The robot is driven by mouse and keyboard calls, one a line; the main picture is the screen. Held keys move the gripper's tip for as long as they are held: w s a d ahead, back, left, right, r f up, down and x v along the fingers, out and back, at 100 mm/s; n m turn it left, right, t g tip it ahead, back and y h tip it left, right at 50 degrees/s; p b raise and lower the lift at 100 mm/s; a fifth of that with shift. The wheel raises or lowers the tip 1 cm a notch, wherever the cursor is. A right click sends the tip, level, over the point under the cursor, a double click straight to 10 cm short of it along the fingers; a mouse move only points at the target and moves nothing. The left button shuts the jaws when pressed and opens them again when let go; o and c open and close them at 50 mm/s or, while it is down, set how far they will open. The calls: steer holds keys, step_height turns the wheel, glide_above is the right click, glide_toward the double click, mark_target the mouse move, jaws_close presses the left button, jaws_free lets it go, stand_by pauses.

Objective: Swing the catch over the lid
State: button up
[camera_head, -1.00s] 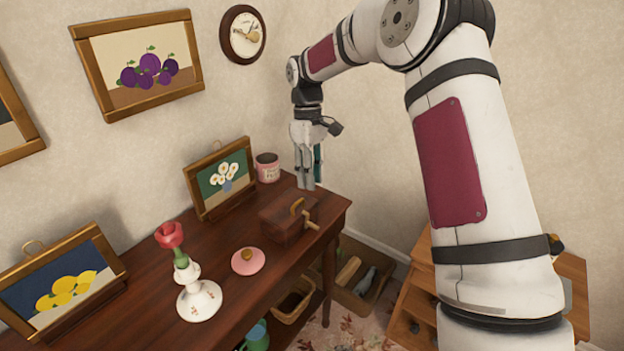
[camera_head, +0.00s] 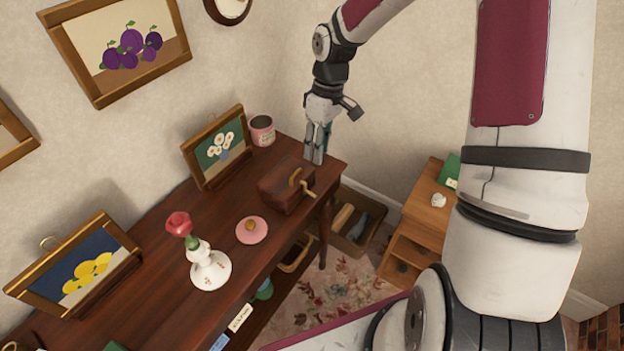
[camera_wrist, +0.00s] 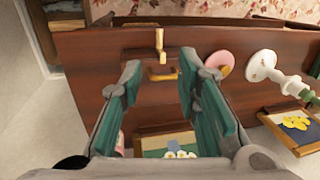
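A dark wooden box (camera_head: 280,190) sits near the right end of the brown table. A curved yellow piece (camera_head: 295,178) is on its lid, and a brass lever (camera_head: 309,188) sticks out from its front right side. I cannot tell for certain which is the catch. In the wrist view the lever (camera_wrist: 159,40) and the yellow piece (camera_wrist: 162,73) show between my fingers. My gripper (camera_head: 315,158) points down behind and to the right of the box, apart from it. Its green-padded fingers (camera_wrist: 160,68) are spread wide and empty.
On the table (camera_head: 150,262) are a pink lid (camera_head: 252,232), a white candlestick with a red flower (camera_head: 210,268), a pink tin (camera_head: 262,131) and framed pictures (camera_head: 218,147). The wall is close behind. A small wooden cabinet (camera_head: 427,215) stands to the right.

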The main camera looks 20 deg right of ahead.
mark_target(309, 192)
steer(key=f, duration=0.4)
steer(key=s+a+f, duration=0.1)
steer(key=f, duration=0.3)
steer(key=a+f+p, duration=0.1)
steer(key=f, duration=0.4)
steer(key=shift+s, duration=0.2)
jaws_close()
